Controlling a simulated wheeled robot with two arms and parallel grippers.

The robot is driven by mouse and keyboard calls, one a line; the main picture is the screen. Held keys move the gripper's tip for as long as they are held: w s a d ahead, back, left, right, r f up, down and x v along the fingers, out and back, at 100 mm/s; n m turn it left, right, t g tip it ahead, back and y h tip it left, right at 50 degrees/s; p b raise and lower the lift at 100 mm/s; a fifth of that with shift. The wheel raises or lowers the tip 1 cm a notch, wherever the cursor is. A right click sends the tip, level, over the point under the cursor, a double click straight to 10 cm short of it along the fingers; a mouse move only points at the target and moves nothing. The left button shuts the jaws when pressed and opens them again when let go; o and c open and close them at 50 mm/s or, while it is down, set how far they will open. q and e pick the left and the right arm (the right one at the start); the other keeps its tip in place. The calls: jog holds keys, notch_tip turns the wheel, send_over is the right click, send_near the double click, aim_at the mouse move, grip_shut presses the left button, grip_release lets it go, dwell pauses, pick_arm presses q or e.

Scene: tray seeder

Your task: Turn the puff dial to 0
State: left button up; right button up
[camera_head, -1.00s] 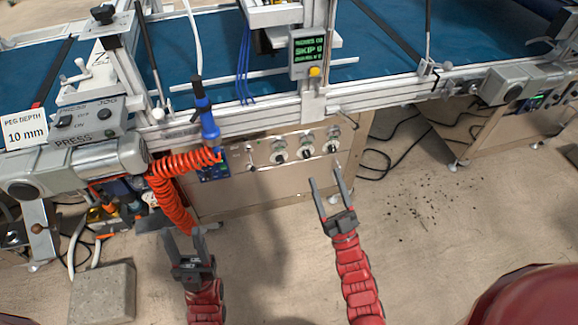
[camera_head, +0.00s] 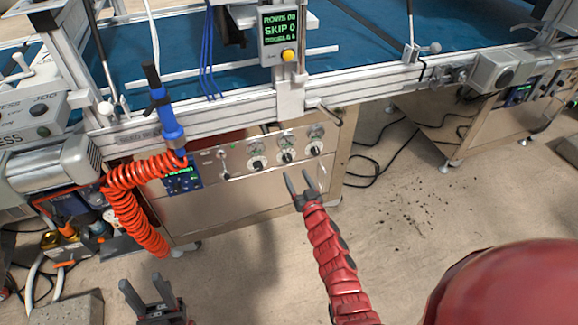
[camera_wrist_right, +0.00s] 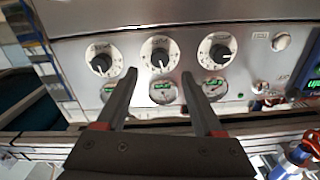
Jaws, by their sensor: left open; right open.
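The machine's front panel bears three round dials with white faces and black knobs: a left dial (camera_head: 257,163), a middle dial (camera_head: 286,156) and a right dial (camera_head: 314,149). I cannot read which is the puff dial. In the right wrist view the panel appears turned around, with dials at left (camera_wrist_right: 101,61), middle (camera_wrist_right: 159,53) and right (camera_wrist_right: 217,49). My right gripper (camera_head: 298,176) is open and empty in front of the panel; its fingertips (camera_wrist_right: 160,73) straddle the middle dial's line, apparently apart from it. My left gripper (camera_head: 145,282) is open and empty, low in the picture.
A display with a yellow button (camera_head: 288,56) hangs above. A crank handle (camera_head: 328,116) juts out. Open floor lies right.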

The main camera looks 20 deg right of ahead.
aim_at(289, 161)
jog(key=w+b, duration=0.2)
jog(key=w, duration=0.4)
jog(key=shift+f, duration=0.2)
jog(key=shift+w+a+r+b, duration=0.15)
jog(key=shift+w+b, duration=0.25)
jog(key=shift+w, duration=0.2)
grip_shut()
